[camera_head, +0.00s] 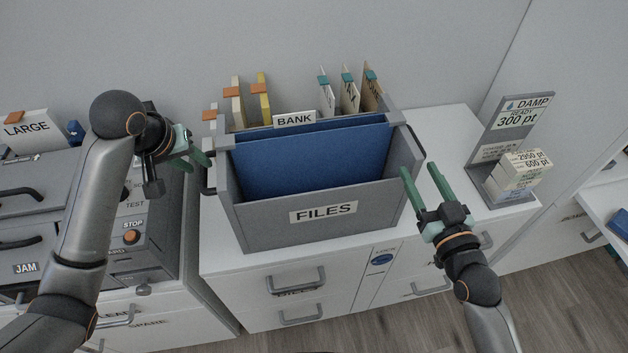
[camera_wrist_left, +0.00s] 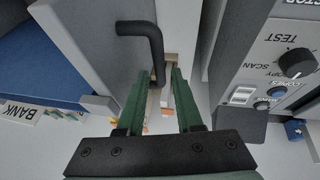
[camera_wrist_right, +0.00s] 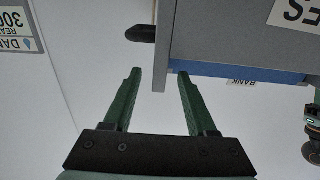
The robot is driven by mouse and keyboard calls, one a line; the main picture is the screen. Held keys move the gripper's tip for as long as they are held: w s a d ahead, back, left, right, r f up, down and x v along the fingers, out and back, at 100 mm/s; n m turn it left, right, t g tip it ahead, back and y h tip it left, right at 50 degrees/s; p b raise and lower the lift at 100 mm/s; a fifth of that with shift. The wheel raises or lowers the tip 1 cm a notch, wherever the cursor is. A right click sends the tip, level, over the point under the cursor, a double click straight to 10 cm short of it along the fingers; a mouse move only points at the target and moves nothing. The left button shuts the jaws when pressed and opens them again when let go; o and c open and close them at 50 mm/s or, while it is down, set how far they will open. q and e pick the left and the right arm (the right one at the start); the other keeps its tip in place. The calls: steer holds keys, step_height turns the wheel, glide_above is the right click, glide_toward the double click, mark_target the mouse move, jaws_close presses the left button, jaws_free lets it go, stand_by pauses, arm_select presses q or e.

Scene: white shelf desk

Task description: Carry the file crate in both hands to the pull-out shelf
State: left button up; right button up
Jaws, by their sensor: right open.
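The grey file crate (camera_head: 268,232), labelled FILES, stands upright on a white cabinet top, with a blue folder (camera_head: 310,160) and a BANK tab inside. It has a dark bar handle on each side. My left gripper (camera_head: 205,160) is at the left handle (camera_wrist_left: 142,28). In the left wrist view its fingers (camera_wrist_left: 157,75) are apart, with the handle's lower end near the gap between the tips. My right gripper (camera_head: 419,168) is open and empty beside the crate's right wall, near the right handle (camera_head: 415,142). In the right wrist view that handle (camera_wrist_right: 140,32) lies beyond the fingertips. I cannot identify the pull-out shelf.
A grey machine (camera_head: 145,225) with knobs and a STOP button stands close left of the crate. A DAMP stand (camera_head: 490,150) with cartons is at the right. Cabinet drawers (camera_head: 296,281) are below. A white surface (camera_head: 607,196) shows at the far right, beyond wooden floor.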

mark_target(407, 146)
arm_select(q)
steer(key=x, duration=0.7)
steer(key=shift+f, duration=0.25)
arm_select(e)
steer(key=w, duration=0.3)
steer(key=w+a, duration=0.1)
steer(key=w, duration=0.3)
steer(key=shift+w+a, duration=0.2)
steer(key=shift+w, duration=0.05)
arm_select(q)
steer(key=shift+w+d, duration=0.1)
steer(key=shift+w, duration=0.05)
steer(key=shift+c, duration=0.2)
arm_select(e)
steer(key=shift+c, duration=0.2)
arm_select(q)
steer(key=c, duration=0.5)
arm_select(e)
steer(key=c, duration=0.4)
arm_select(q)
jaws_close()
arm_select(e)
jaws_close()
arm_select(q)
steer(key=shift+w+r, duration=0.15)
steer(key=shift+r, duration=0.1)
arm_select(e)
steer(key=shift+r, duration=0.25)
